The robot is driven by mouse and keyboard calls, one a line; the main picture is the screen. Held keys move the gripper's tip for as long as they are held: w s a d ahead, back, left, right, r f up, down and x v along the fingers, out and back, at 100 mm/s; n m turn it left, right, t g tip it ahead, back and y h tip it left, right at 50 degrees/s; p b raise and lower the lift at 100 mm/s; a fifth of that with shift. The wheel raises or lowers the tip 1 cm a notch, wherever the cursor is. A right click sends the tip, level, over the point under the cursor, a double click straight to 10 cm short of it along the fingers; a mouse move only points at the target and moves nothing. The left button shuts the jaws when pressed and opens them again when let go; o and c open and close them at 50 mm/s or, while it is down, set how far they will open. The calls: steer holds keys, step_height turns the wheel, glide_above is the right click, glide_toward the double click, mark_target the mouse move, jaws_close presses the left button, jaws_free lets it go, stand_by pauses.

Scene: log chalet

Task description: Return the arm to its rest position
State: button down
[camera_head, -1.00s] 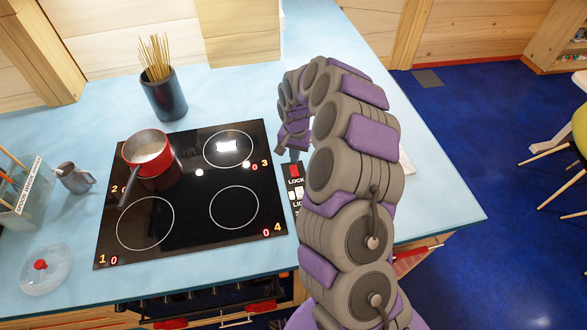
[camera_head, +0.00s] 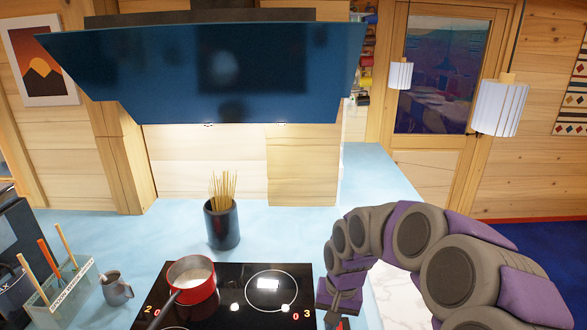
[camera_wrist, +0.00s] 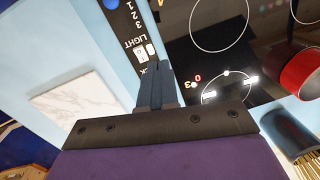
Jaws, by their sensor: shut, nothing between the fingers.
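My purple and grey segmented arm (camera_head: 425,255) curves in from the lower right in the head view. Its end bends down beside the right edge of the black cooktop (camera_head: 240,313). My gripper (camera_head: 340,318) is low in that view, with its tips partly cut off by the bottom edge. In the wrist view my gripper (camera_wrist: 156,75) is shut and empty, its two dark fingers together over the cooktop's control panel (camera_wrist: 130,38). I cannot tell whether the tips touch the panel.
A red pot (camera_head: 203,292) sits on the cooktop. A dark spaghetti holder (camera_head: 222,228) stands behind it. A mug (camera_head: 117,290) and utensil box (camera_head: 62,300) are at left. A marble board (camera_wrist: 78,100) lies beside my gripper. A blue hood (camera_head: 215,75) hangs above.

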steer(key=s+d+r+n+b, duration=0.1)
steer(key=s+d+r, duration=0.1)
steer(key=s, duration=1.3)
steer(key=s+d+r+n+g+h+b, duration=0.1)
steer(key=s+d+r, duration=0.1)
steer(key=s, duration=1.3)
steer(key=shift+s+d+b, duration=0.15)
steer(key=shift+d+b, duration=0.2)
steer(key=shift+d, duration=0.15)
steer(key=shift+a, duration=0.15)
